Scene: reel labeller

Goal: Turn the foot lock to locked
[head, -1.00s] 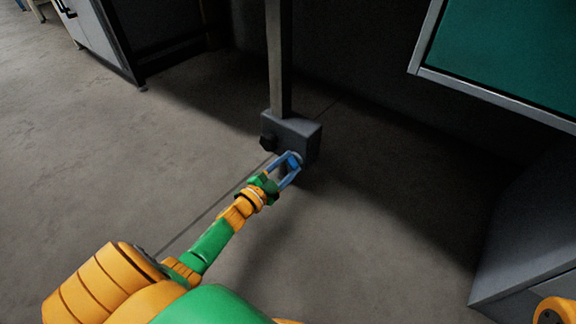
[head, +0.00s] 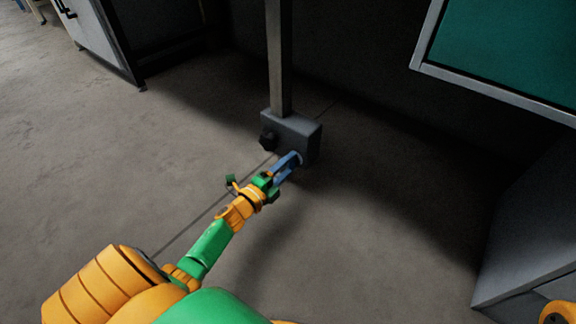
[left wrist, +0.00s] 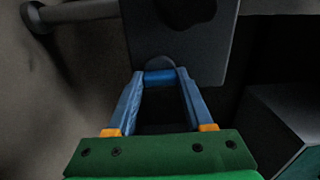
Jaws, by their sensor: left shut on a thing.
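The foot lock (head: 298,132) is a grey box at the base of an upright post, with a dark knob (head: 268,142) on its left side. In the left wrist view the box (left wrist: 205,60) fills the upper middle, with a round dark knob (left wrist: 185,10) at the top. My left gripper (head: 291,161) is at the box's lower front. In the left wrist view its blue fingers (left wrist: 160,78) are shut on a short blue bar (left wrist: 160,75) beside the box face. The fingers mostly hide this bar in the head view. My right gripper is out of view.
The grey post (head: 280,60) rises from the box. A teal panel with a grey frame (head: 490,95) hangs at upper right, and a grey cabinet (head: 530,240) stands at lower right. The floor (head: 130,170) on the left is open.

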